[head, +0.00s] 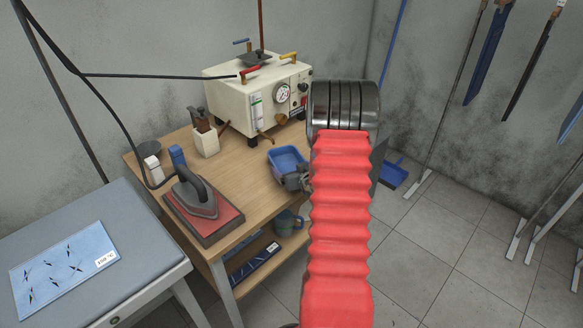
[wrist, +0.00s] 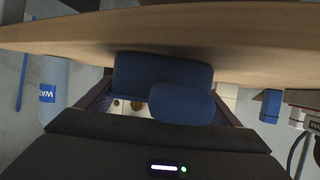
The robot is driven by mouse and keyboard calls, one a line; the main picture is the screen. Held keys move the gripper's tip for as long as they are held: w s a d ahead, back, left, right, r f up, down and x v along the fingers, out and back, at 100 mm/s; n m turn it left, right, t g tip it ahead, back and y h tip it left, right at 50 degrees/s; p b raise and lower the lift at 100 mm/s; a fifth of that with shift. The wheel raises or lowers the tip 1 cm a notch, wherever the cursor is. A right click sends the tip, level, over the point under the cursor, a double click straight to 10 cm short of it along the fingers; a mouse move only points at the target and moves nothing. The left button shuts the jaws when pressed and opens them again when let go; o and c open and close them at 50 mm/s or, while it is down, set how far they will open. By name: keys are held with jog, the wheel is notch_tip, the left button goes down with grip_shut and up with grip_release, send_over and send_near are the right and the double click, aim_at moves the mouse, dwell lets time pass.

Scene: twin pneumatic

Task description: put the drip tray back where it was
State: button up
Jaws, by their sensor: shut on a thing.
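The drip tray (head: 287,157) is a small blue open tray by the right edge of the wooden table (head: 247,171), in front of the white machine (head: 262,92). My gripper (head: 299,180) is shut on the tray's near side, partly hidden by my red-sleeved arm. In the wrist view the tray (wrist: 160,72) shows as dark blue faces between my gripper's fingers (wrist: 163,100), with the table's wooden edge close by. I cannot tell whether the tray touches the tabletop. It looks empty in the head view.
An iron (head: 195,195) rests on a red pad at the table's front left. A white holder (head: 206,142) with brushes stands at the back left. A mug (head: 287,222) sits on the lower shelf. A blue dustpan (head: 393,174) is on the floor at right. The tabletop's middle is clear.

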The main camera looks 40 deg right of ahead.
jog(key=o, duration=1.3)
jog(key=shift+o, duration=0.2)
jog(key=v, duration=1.2)
jog(key=shift+r, duration=0.15)
